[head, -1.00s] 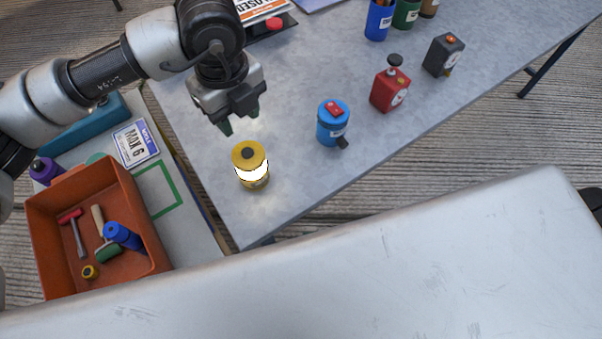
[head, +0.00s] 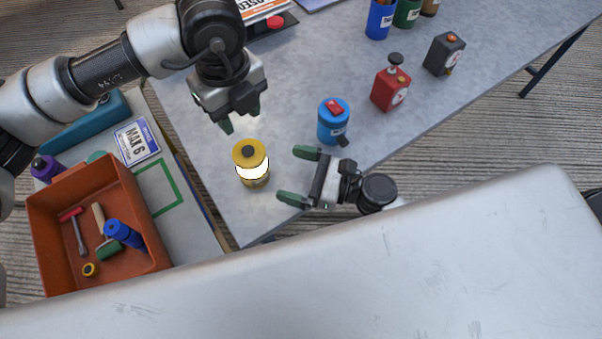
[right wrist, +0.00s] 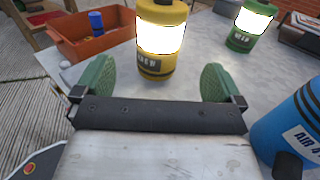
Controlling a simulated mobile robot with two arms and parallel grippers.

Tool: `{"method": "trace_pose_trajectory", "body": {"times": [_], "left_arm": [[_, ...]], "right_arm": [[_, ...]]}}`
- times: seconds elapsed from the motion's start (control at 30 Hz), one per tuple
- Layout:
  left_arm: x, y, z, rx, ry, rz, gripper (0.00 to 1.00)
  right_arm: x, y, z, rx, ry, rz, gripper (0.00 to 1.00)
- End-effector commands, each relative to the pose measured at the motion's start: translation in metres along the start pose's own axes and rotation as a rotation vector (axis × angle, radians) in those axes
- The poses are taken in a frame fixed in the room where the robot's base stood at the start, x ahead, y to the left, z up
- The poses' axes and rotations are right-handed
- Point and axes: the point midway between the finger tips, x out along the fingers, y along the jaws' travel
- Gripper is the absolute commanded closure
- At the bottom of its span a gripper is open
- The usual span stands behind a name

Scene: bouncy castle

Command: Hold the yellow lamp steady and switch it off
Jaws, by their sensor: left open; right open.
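The yellow lamp (head: 256,182) stands upright and lit near the left corner of the grey table, with a dark button on its yellow top. It also shows in the right wrist view (right wrist: 157,65), ahead of the fingers. My left gripper (head: 242,118) is open and empty, pointing down above the table just behind the lamp, apart from it. My right gripper (head: 292,175) is open and empty, to the right of the lamp, with its fingers pointing at it. In the right wrist view, the lamp is between the two green fingertips (right wrist: 157,82) but beyond them.
A blue canister (head: 332,125) stands close behind my right gripper. A red timer (head: 390,92) and a dark box (head: 443,55) are further right. A green lit lamp (right wrist: 248,25) shows in the right wrist view. An orange crate (head: 155,225) with tools is at left.

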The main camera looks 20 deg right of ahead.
Motion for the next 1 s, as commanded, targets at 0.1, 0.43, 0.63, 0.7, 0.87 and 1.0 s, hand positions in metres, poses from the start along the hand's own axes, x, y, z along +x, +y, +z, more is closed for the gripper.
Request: {"method": "trace_pose_trajectory", "body": {"times": [0.1,0.43,0.63,0.7,0.87,1.0], "left_arm": [[0.000,0.000,0.000,0.000,0.000,0.000,0.57],[0.000,0.000,0.000,0.000,0.000,0.000,0.57],[0.000,0.000,0.000,0.000,0.000,0.000,0.57],[0.000,0.000,0.000,0.000,0.000,0.000,0.57],[0.000,0.000,0.000,0.000,0.000,0.000,0.57],[0.000,0.000,0.000,0.000,0.000,0.000,0.57]], "right_arm": [[0.021,0.000,0.001,0.000,-0.004,0.000,0.01],[0.077,0.000,0.001,0.002,-0.003,-0.001,0.01],[0.093,0.000,0.000,0.003,-0.001,-0.001,0.01],[0.095,0.001,0.000,0.003,0.000,-0.001,0.01],[0.095,0.001,0.000,0.003,0.000,-0.001,0.01],[0.095,0.001,0.000,0.004,0.000,-0.001,0.09]]}}
